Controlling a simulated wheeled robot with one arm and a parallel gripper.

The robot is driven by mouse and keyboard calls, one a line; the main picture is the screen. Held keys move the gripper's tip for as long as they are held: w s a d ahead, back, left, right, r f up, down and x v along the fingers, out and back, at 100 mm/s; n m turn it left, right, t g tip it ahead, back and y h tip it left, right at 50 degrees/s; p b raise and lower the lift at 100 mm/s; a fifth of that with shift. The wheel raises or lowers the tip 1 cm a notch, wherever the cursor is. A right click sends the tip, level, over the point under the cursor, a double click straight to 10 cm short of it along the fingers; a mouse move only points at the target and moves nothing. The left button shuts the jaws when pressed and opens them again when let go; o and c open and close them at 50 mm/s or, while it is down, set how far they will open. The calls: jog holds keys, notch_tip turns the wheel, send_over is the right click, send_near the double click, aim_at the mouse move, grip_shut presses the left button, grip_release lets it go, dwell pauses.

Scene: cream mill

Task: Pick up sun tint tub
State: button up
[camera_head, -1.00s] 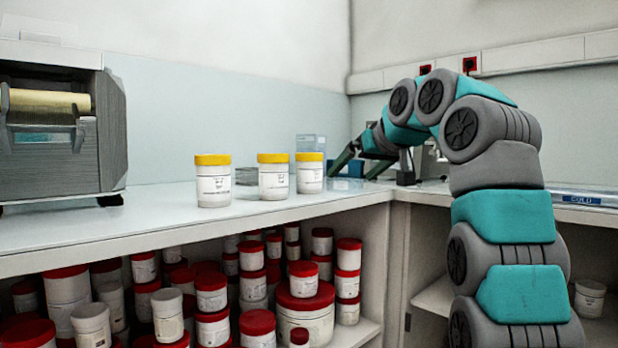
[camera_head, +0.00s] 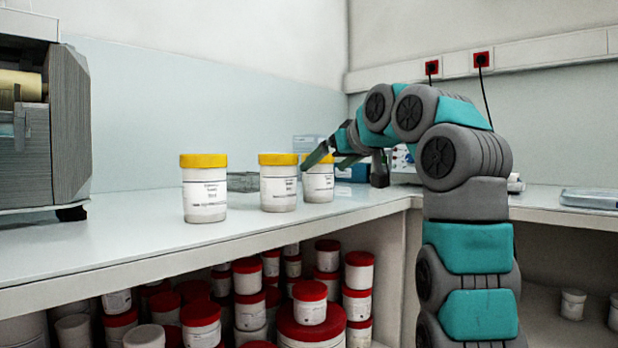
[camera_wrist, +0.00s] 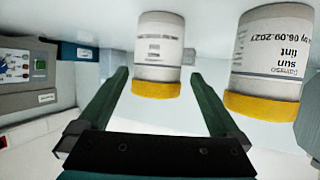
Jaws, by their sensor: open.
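Three white tubs with yellow lids stand upright in a row on the bench. In the upside-down wrist view, the right one reads "sun tint" (camera_wrist: 272,62); it appears to be the middle tub (camera_head: 278,183) in the head view. Another tub (camera_wrist: 157,55), its label too small to read, shows between my finger lines and appears to be the right-hand tub (camera_head: 318,183). My gripper (camera_head: 332,158) is open and empty, its fingers overlapping that right-hand tub's lid in the head view. I cannot tell whether they touch it. The left tub (camera_head: 204,188) stands apart.
A grey machine (camera_head: 45,125) stands at the left end of the bench. A blue box (camera_head: 352,172) and an instrument with a control panel (camera_wrist: 35,70) stand by my gripper. Below are shelves of red-lidded tubs (camera_head: 310,303). The bench in front of the yellow-lidded tubs is clear.

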aim_at(325, 165)
jog(key=shift+x, duration=1.5)
jog(key=shift+p+x, duration=0.4)
jog(key=shift+x, duration=2.2)
jog(key=shift+d, duration=0.15)
jog(key=c, duration=1.4)
